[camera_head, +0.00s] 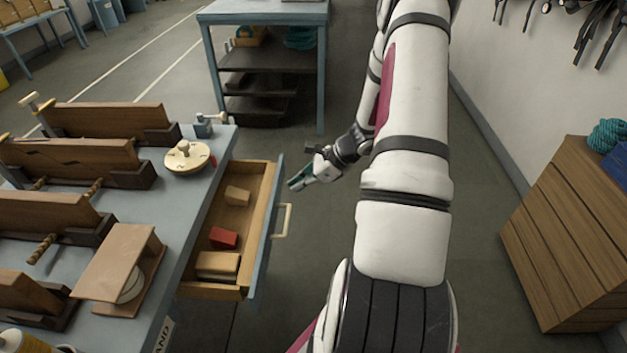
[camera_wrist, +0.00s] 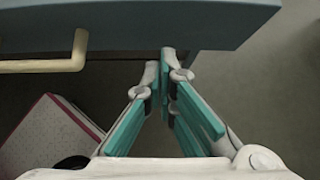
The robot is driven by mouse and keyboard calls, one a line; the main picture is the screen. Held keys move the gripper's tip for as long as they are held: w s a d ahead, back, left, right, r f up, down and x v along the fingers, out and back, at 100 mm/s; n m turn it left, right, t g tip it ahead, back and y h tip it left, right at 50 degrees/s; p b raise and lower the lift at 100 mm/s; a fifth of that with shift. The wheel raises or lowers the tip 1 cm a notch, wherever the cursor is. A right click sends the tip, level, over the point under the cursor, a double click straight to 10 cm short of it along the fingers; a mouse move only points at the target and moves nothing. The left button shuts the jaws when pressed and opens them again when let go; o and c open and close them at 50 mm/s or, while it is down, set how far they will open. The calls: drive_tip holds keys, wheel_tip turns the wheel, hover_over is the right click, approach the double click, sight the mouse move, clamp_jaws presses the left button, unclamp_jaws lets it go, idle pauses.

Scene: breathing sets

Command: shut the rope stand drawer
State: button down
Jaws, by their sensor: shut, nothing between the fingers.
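The rope stand drawer (camera_head: 264,231) stands pulled out from the grey-blue bench at the left, its front facing right. It has a pale bar handle (camera_head: 283,220) and holds a few wooden blocks and a red block (camera_head: 223,238). My gripper (camera_head: 292,186) is shut and empty, near the far end of the drawer front on its outer side. In the wrist view, the drawer front (camera_wrist: 185,24) crosses the top, with the handle (camera_wrist: 78,52) at the left. My shut fingertips (camera_wrist: 166,62) are close to the front's lower edge; I cannot tell whether they touch.
The bench top (camera_head: 181,205) carries wooden clamp-like pieces and a round cream device (camera_head: 187,157). A blue shelf table (camera_head: 262,16) stands behind. A wooden cabinet (camera_head: 572,240) stands at the right by the wall.

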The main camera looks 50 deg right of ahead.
drive_tip(key=shift+w+a, duration=0.45)
drive_tip(key=shift+w, duration=0.15)
drive_tip(key=b, duration=0.5)
approach(237, 182)
drive_tip(key=a+f, duration=0.1)
drive_tip(key=w+a+f, duration=0.1)
drive_tip(key=a, duration=0.1)
drive_tip(key=a+f, duration=0.2)
drive_tip(key=shift+w, duration=0.25)
drive_tip(key=shift+w+a, duration=0.4)
drive_tip(key=shift+w, duration=0.1)
drive_tip(key=shift+a, duration=0.1)
